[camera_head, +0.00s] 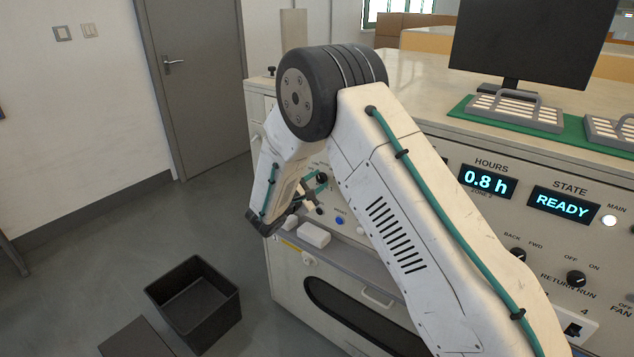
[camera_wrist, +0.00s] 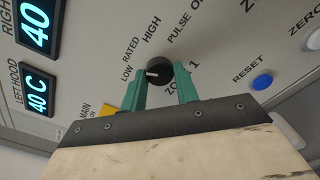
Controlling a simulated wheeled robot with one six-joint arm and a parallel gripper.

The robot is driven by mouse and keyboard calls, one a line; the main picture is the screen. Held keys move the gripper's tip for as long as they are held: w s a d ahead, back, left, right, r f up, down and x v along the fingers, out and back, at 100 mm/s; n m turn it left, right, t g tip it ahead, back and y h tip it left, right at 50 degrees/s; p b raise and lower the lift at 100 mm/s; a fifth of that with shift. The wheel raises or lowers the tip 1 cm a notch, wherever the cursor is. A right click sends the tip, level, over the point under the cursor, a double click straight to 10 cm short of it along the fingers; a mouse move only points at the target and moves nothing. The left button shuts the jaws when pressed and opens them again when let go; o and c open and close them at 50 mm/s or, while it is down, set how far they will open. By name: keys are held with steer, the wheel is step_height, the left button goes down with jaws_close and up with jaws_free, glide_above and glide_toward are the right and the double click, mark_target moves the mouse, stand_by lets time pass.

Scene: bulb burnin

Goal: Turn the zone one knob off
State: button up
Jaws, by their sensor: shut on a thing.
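The zone one knob (camera_wrist: 158,68) is a round black knob with a white pointer mark, beside the "ZONE 1" label in the wrist view. LOW, RATED and HIGH are printed around it. The white mark points left, roughly toward LOW; no OFF label for this knob is readable. My gripper (camera_wrist: 161,73) has its two green fingers on either side of the knob, shut on it. The fingers hide part of the knob's rim and the panel below it. In the head view my arm reaches down to the left part of the panel and covers much of it.
A blue RESET button (camera_wrist: 262,82) is right of the knob in the wrist view. A yellow-marked MAIN control (camera_wrist: 108,109) is at lower left, partly hidden by my gripper. The head view shows a READY display (camera_head: 563,204) and an open black bin (camera_head: 212,318) on the floor.

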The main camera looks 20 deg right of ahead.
steer(key=n, duration=0.5)
steer(key=shift+n, duration=0.3)
steer(key=n, duration=0.5)
steer(key=shift+a+n, duration=0.1)
steer(key=shift+n, duration=0.2)
steer(key=shift+r, duration=0.1)
steer(key=o, duration=1)
steer(key=v, duration=0.7)
steer(key=shift+s+a, duration=0.2)
steer(key=shift+a, duration=0.05)
